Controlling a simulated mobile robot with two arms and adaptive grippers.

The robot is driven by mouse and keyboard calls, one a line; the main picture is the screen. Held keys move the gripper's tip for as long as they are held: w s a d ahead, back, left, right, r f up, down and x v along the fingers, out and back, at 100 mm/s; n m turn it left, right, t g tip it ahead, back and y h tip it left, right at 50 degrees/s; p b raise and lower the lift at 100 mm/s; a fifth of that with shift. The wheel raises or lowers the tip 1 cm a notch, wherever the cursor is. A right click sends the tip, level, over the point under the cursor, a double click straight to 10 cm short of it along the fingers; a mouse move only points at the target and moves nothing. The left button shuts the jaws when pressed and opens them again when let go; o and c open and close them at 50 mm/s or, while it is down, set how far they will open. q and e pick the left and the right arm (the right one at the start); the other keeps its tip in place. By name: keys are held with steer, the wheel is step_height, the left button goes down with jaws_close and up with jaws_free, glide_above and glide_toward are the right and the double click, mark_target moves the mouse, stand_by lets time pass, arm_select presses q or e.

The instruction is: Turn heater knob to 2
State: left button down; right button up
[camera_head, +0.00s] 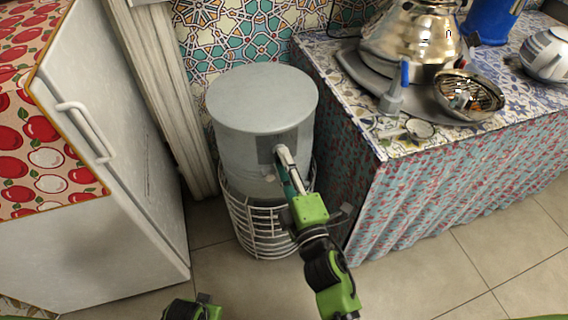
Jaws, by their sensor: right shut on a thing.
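The heater (262,100) is a grey cylinder with a flat round top, standing on the floor in the middle. A darker control panel (266,152) is on its front right side. My right gripper (283,158) reaches up from the lower right to this panel and is shut on the heater knob. The fingers hide the knob, and its setting and any numbers cannot be read.
A white wire guard (250,228) surrounds the heater's lower part. A white fridge-like cabinet (110,190) stands close on the left. A cloth-covered table (440,185) on the right carries a samovar (412,38) and a teapot (548,55). The tiled floor in front is clear.

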steer(key=o, duration=1.1)
steer(key=shift+d, duration=0.1)
steer(key=shift+s, duration=0.1)
steer(key=v, duration=1.1)
steer(key=shift+s+d, duration=0.15)
steer(key=shift+s, duration=0.25)
